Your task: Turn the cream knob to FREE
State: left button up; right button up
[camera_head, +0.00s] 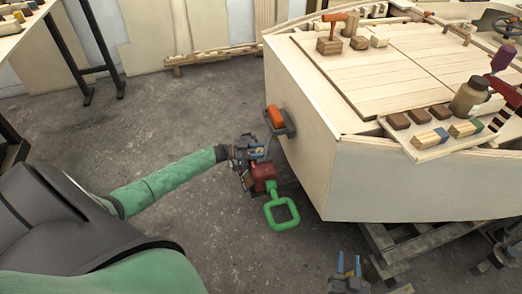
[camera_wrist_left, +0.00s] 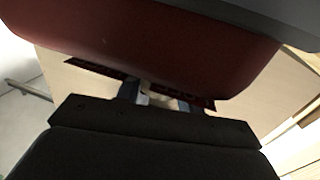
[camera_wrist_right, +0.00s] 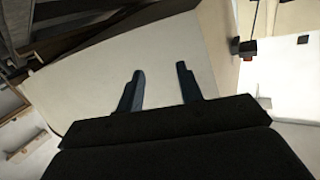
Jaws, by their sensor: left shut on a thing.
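The cream knob (camera_wrist_left: 158,98) shows as a small pale piece between the blue fingers of my left gripper (camera_wrist_left: 158,96) in the left wrist view. The gripper is shut on it. Dark red plates with lettering (camera_wrist_left: 98,68) show on both sides, but I cannot read FREE or the knob's pointing. In the head view my left gripper (camera_head: 259,152) is at the hull's near left side, beside a red housing (camera_head: 264,173), and the knob is hidden there. My right gripper (camera_head: 348,264) is open and empty, low in front of the hull; its spread fingers (camera_wrist_right: 160,88) also show in the right wrist view.
The plywood hull (camera_head: 300,135) fills the right side, with blocks and a jar (camera_head: 468,98) on top. An orange part (camera_head: 276,116) sits on its side above my left gripper. A green square handle (camera_head: 282,212) hangs below the red housing.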

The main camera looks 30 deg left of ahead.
jog(key=shift+s+f+g, duration=0.25)
jog(key=shift+f+g, duration=0.05)
jog(key=shift+f, duration=0.4)
pick_arm(q)
jog(key=o, duration=1)
jog(key=shift+a, duration=0.1)
jog(key=shift+s+a, duration=0.2)
jog(key=shift+a, duration=0.05)
jog(key=v, duration=0.7)
pick_arm(e)
jog(key=shift+g, duration=0.6)
jog(key=f, duration=0.1)
jog(key=s+f, duration=0.1)
jog(key=f, duration=0.2)
jog(key=shift+s+d, duration=0.1)
jog(key=shift+s, duration=0.2)
jog(key=shift+w+r, duration=0.2)
jog(key=shift+r, duration=0.15)
